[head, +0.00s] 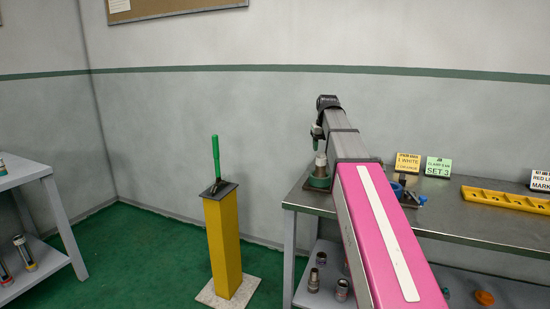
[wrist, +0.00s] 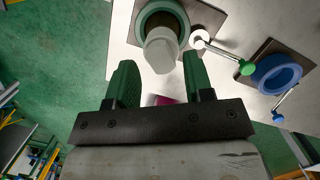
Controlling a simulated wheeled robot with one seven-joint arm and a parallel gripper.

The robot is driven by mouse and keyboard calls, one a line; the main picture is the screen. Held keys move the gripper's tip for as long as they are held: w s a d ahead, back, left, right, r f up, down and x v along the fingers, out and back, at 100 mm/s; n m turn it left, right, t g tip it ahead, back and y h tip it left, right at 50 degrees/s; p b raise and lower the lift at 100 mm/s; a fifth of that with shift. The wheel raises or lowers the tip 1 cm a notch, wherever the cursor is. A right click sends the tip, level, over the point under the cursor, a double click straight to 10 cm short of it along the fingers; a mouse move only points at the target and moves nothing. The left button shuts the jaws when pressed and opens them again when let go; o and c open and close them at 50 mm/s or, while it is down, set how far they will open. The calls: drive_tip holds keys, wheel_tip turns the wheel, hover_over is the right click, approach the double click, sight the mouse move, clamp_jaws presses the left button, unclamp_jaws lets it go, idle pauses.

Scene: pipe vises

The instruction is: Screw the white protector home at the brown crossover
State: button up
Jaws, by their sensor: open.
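The white protector (wrist: 161,48) stands on top of a dull brownish pipe piece, likely the crossover (wrist: 171,16), held in a green-ringed vise (wrist: 145,22). In the head view the pale protector (head: 321,159) shows above the green vise (head: 318,182) at the bench's left end. My gripper (wrist: 158,66) is open, with its two green fingers on either side of the line to the protector and apart from it. In the head view my gripper (head: 317,138) hangs just above the protector. The thread between protector and crossover is hidden, so how far it is screwed on cannot be told.
A blue vise (wrist: 278,74) with a handle stands right of the green one; a green-knobbed handle (wrist: 246,68) reaches between them. Cards (head: 408,163) and a yellow rack (head: 505,199) are on the bench. A yellow post (head: 222,245) with a green lever stands left.

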drive_tip(key=n, duration=0.3)
drive_tip(key=n+y, duration=0.1)
drive_tip(key=n, duration=0.3)
drive_tip(key=shift+g, duration=0.3)
drive_tip(key=n+g+y, duration=0.1)
drive_tip(key=n, duration=0.6)
drive_tip(key=n+g, duration=0.1)
drive_tip(key=n, duration=0.3)
drive_tip(key=shift+w, duration=0.1)
drive_tip(key=n, duration=0.3)
drive_tip(key=shift+n+g, duration=0.3)
drive_tip(key=n+g+h, duration=0.1)
drive_tip(key=n, duration=0.6)
